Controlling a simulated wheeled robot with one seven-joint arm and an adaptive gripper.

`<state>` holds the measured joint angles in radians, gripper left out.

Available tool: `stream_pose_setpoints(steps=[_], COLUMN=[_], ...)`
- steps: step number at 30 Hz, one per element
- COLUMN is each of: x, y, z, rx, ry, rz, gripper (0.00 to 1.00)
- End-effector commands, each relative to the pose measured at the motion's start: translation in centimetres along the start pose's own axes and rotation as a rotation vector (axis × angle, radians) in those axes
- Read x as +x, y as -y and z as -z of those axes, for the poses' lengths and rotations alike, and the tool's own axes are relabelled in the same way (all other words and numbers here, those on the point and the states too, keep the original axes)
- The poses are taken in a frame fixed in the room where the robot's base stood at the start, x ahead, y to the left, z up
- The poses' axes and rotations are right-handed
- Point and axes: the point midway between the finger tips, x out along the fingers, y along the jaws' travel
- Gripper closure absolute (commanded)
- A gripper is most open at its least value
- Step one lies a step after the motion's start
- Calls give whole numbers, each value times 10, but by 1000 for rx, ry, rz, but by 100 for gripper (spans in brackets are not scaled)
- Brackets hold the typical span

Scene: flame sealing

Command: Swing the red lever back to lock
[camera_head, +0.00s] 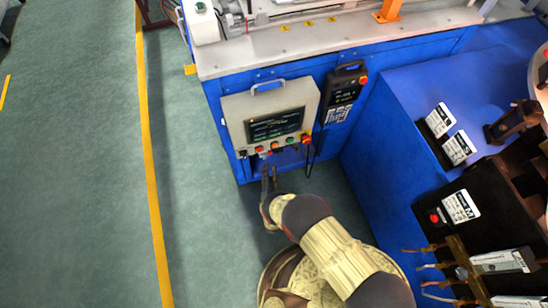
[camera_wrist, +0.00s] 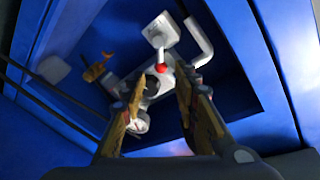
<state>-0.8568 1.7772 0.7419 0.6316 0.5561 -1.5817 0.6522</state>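In the wrist view a small red part (camera_wrist: 162,69), which looks like the lever's knob, sits on a grey-white pipe and valve assembly (camera_wrist: 160,32) inside a blue recess. My gripper (camera_wrist: 158,86) is open, with its two fingers pointing at the assembly. The red part shows between the fingertips, slightly beyond them; I cannot tell whether either finger touches it. The rest of the lever is hard to make out. In the head view my gripper (camera_head: 269,176) is low at the blue cabinet's front, below the control panel, and the red part is not visible there.
A brass-coloured part (camera_wrist: 95,70) and a round gauge (camera_wrist: 138,125) are near the left finger. Blue recess walls (camera_wrist: 285,60) enclose the space. The control panel (camera_head: 272,116) hangs above my gripper. Green floor (camera_head: 80,170) lies open to the left.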

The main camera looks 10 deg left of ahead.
Motion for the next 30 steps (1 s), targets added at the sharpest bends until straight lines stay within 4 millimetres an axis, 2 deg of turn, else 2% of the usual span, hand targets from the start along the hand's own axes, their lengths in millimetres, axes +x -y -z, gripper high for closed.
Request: stream_pose_setpoints(steps=[9,13,18,25,30], x=[49,63,71,72,72], y=[-2,-2,0,0,0], z=[-2,-2,-1,-1,-1], rx=[1,1,1,1,1], ry=[0,2,3,4,4], rz=[-1,-1,0,0,0], gripper=[70,70,70,70,79])
